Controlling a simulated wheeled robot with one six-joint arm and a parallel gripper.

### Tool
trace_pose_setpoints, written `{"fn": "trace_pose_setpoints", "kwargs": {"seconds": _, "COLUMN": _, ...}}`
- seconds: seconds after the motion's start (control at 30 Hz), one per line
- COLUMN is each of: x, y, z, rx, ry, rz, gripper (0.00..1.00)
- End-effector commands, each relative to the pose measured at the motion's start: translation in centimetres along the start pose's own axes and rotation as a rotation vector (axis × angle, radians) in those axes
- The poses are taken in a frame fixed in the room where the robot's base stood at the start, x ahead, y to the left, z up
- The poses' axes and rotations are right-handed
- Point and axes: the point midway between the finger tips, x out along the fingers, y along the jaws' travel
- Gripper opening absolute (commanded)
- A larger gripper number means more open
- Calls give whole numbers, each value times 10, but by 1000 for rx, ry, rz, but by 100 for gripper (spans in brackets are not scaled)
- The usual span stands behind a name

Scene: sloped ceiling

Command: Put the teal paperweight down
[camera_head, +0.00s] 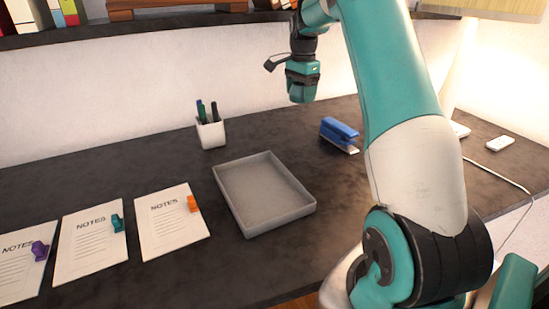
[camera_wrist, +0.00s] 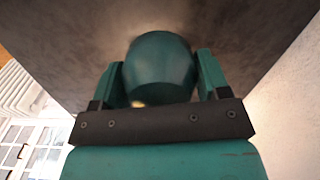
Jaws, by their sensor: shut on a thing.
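The teal paperweight (camera_wrist: 159,66) is a rounded, drum-like piece between the two fingers of my gripper (camera_wrist: 160,78) in the wrist view. My gripper is shut on it. In the head view my gripper (camera_head: 303,82) points down in front of the back wall, above the rear of the dark desk (camera_head: 330,195). The teal lower end there is the paperweight (camera_head: 302,93), hard to tell from the teal fingers. It appears held clear of the desk.
An empty grey tray (camera_head: 298,211) lies mid-desk. A white pen cup (camera_head: 211,134) stands behind it, and a blue stapler (camera_head: 339,132) lies to the right. Several notes sheets (camera_head: 171,228) with coloured clips lie at left. A shelf (camera_head: 150,24) runs along the wall above.

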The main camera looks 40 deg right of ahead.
Motion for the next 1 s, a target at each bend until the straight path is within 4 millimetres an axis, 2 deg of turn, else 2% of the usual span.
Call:
{"fn": "trace_pose_setpoints", "kwargs": {"seconds": 0.4, "x": 112, "y": 1, "z": 1, "rx": 0, "ry": -2, "rz": 5, "gripper": 33}}
{"fn": "trace_pose_setpoints", "kwargs": {"seconds": 0.53, "x": 133, "y": 0, "z": 1, "rx": 0, "ry": -1, "rz": 2, "gripper": 33}}
{"fn": "trace_pose_setpoints", "kwargs": {"seconds": 0.77, "x": 150, "y": 0, "z": 1, "rx": 0, "ry": -1, "rz": 1, "gripper": 33}}
{"fn": "trace_pose_setpoints", "kwargs": {"seconds": 1.0, "x": 183, "y": 1, "z": 1, "rx": 0, "ry": -1, "rz": 1, "gripper": 33}}
